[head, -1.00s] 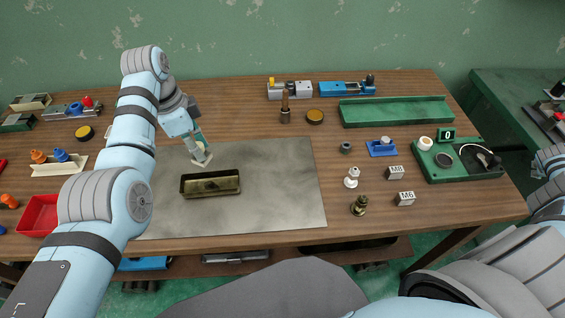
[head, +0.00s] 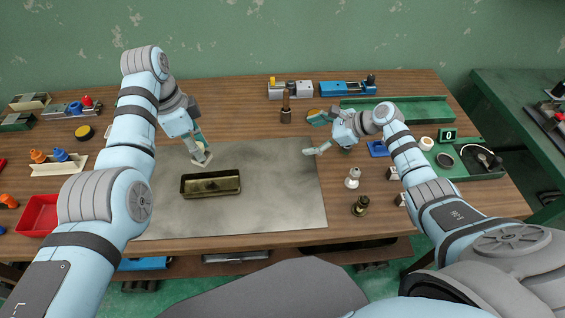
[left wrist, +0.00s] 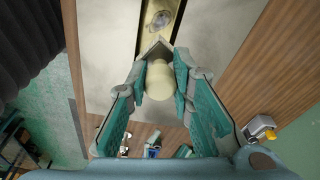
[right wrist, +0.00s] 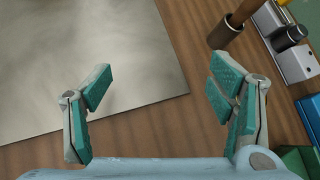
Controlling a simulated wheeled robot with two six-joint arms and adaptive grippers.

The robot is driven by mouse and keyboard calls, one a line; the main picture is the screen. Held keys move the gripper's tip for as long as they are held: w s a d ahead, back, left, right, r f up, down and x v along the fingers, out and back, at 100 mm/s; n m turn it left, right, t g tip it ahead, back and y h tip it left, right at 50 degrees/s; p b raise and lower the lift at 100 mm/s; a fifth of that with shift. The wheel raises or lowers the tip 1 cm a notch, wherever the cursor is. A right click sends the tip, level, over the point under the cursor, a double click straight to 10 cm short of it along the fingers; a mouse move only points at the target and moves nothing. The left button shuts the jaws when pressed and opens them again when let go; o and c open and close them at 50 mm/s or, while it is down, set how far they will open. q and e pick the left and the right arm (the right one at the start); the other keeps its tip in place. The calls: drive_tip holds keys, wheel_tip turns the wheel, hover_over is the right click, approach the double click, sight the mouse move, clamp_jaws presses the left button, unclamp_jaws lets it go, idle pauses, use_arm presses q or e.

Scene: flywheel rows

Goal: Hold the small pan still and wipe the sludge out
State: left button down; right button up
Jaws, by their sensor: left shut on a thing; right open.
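The small pan (head: 211,190) is a narrow, dark brass-coloured rectangular tray on the grey mat. Its inside looks mottled, and a greyish patch (left wrist: 160,18) shows in it in the left wrist view. My left gripper (head: 203,160) is just behind the pan, shut on a pale rounded thing (left wrist: 158,82). I cannot tell whether that thing is joined to the pan. My right gripper (head: 314,136) is open and empty over the mat's back right corner; it also shows in the right wrist view (right wrist: 160,86). A brown-handled tool (head: 286,103) stands upright behind it, to the left.
The grey mat (head: 285,205) is clear right of the pan. A white fitting (head: 352,179) and a dark brass fitting (head: 360,206) stand right of the mat. A green tray (head: 425,104) lies behind my right arm. A red bin (head: 38,213) is at the left.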

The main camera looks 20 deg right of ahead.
sight(245, 184)
drive_tip(key=s+a+n+g+y, duration=0.1)
drive_tip(key=s+a+y, duration=0.1)
drive_tip(key=a, duration=0.2)
drive_tip(key=s+a+n+g+y, duration=0.1)
drive_tip(key=s+a+y, duration=0.1)
drive_tip(key=a, duration=0.2)
drive_tip(key=s+a+r+n+g+y, duration=0.1)
drive_tip(key=s+a, duration=0.1)
drive_tip(key=a, duration=0.2)
drive_tip(key=shift+s+a+r+y, duration=0.1)
drive_tip(key=shift+s+a+y, duration=0.1)
drive_tip(key=shift+s+y, duration=0.2)
drive_tip(key=shift+n, duration=0.3)
drive_tip(key=x, duration=1.1)
drive_tip(key=shift+a+f, duration=0.25)
drive_tip(key=shift+a, duration=0.05)
drive_tip(key=c, duration=1.4)
drive_tip(key=o, duration=0.8)
drive_tip(key=shift+c, duration=0.2)
drive_tip(key=c, duration=0.4)
